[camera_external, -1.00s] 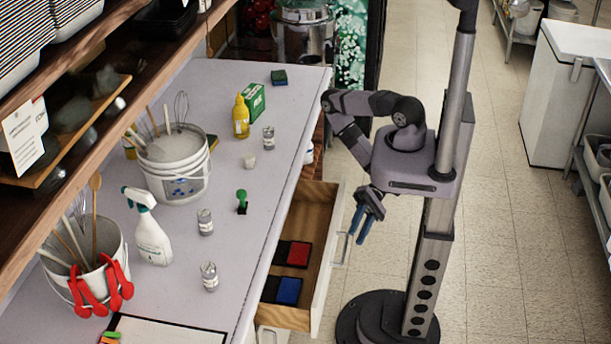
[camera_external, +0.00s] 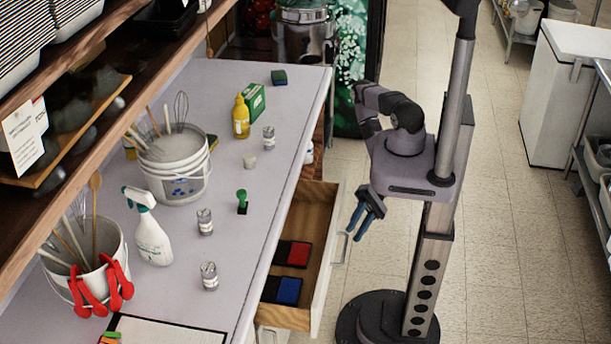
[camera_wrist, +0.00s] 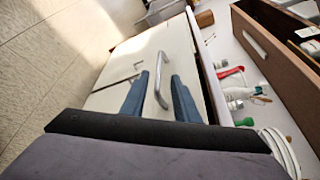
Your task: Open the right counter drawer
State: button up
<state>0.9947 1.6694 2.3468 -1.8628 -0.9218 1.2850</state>
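The counter drawer (camera_external: 325,262) stands pulled well out from the counter, so its inside shows. Its pale front and grey bar handle (camera_external: 340,248) face my arm. In the wrist view, the handle (camera_wrist: 160,80) lies between my two blue fingers, which are apart from each other. My gripper (camera_external: 357,236) points down just to the right of the handle in the external view; it also shows in the wrist view (camera_wrist: 158,98). The fingers do not visibly clamp the bar. I cannot tell whether they touch it.
Red and blue pads (camera_external: 288,290) lie inside the drawer. The grey counter (camera_external: 265,185) holds a spray bottle (camera_external: 151,232), small jars, a green-handled stamp (camera_external: 242,200) and utensil buckets (camera_external: 175,165). Open tiled floor (camera_external: 510,250) lies right of my base.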

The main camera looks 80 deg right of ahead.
jog(key=x, duration=0.6)
jog(key=shift+a+f, duration=0.15)
jog(key=shift+a, duration=0.15)
dwell(0.7)
jog(key=shift+w+a, duration=0.1)
jog(key=shift+w, duration=0.05)
dwell(0.3)
grip_shut()
